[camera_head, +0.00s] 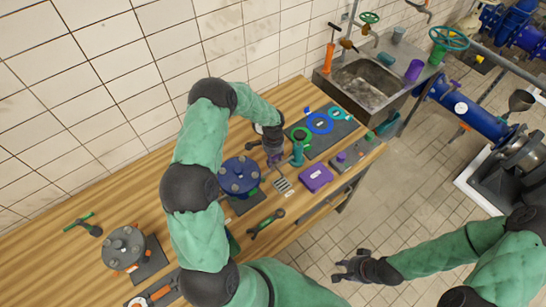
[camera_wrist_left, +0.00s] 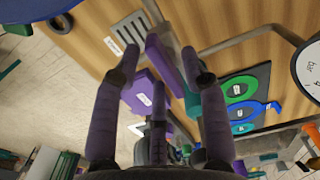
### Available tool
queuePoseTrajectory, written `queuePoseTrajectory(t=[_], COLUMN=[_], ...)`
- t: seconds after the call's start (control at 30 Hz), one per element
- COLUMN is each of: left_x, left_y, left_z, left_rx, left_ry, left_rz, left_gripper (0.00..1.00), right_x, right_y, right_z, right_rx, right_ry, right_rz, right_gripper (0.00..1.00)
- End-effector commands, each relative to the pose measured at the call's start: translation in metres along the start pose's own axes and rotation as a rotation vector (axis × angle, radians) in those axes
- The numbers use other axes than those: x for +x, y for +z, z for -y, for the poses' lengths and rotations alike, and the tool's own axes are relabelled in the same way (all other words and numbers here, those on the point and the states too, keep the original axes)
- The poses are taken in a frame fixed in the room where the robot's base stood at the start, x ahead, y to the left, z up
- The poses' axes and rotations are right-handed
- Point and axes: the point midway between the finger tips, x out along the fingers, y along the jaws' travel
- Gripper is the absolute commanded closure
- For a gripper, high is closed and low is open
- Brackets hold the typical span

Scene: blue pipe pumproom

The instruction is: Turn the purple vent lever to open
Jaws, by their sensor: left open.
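My left gripper (camera_head: 273,157) is over the wooden bench, beside the blue flanged fitting. In the left wrist view the gripper (camera_wrist_left: 161,62) is open, with its fingers spread on either side of a long purple bar (camera_wrist_left: 163,58), which looks like the purple vent lever. I cannot tell whether the fingers touch it. In the head view the lever is mostly hidden by the gripper and wrist. My right gripper (camera_head: 343,270) is over the tiled floor, away from the bench; its fingers look apart and empty.
A purple box (camera_head: 315,178) and a slotted grate (camera_head: 282,184) lie near the bench's front edge. The blue flanged fitting (camera_head: 239,175) stands close to the left arm. A dark board with coloured rings (camera_head: 320,123) lies to the right, before the sink (camera_head: 365,82).

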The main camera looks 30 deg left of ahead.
Motion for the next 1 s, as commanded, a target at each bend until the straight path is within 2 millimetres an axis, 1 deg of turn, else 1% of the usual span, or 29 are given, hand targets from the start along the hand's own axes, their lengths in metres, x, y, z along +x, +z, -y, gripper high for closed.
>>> queuePoseTrajectory(t=[0.1,0.3,0.33,0.37,0.4,0.47,0.5,0.77,0.87,1.0], left_x=[0.003,0.003,0.003,0.003,0.003,0.003,0.003,0.004,0.004,0.006], left_y=[0.0,0.0,0.0,0.0,0.0,0.0,0.0,0.0,0.0,0.0], left_z=[0.0,0.0,0.0,0.0,0.0,0.0,0.0,0.0,0.0,0.0], left_rx=[0.0,0.0,0.0,0.0,0.0,0.0,0.0,-0.009,-0.03,-0.089], left_ry=[0.0,0.0,0.0,0.0,0.0,0.0,0.0,0.0,0.0,-0.001], left_rz=[0.0,0.0,0.0,0.0,0.0,0.0,0.0,0.0,0.0,0.0], left_gripper=[0.56,0.56,0.59,0.68,0.79,0.96,1.0,1.0,1.0,1.0], right_x=[0.0,0.0,0.0,0.0,0.0,0.0,0.0,0.002,0.006,0.016], right_y=[0.0,0.0,0.0,0.0,0.0,0.0,0.0,0.0,0.0,-0.001], right_z=[0.0,0.0,0.0,0.0,0.0,0.0,0.0,-0.001,-0.002,-0.006], right_rx=[0.0,0.0,0.0,0.0,0.0,0.0,0.0,0.0,0.0,0.0], right_ry=[0.0,0.0,0.0,0.0,0.0,0.0,0.0,0.0,0.0,0.0], right_rz=[0.0,0.0,0.0,0.0,0.0,0.0,0.0,0.0,0.0,0.0], right_gripper=[0.69,0.69,0.69,0.69,0.69,0.69,0.69,0.69,0.69,0.69])
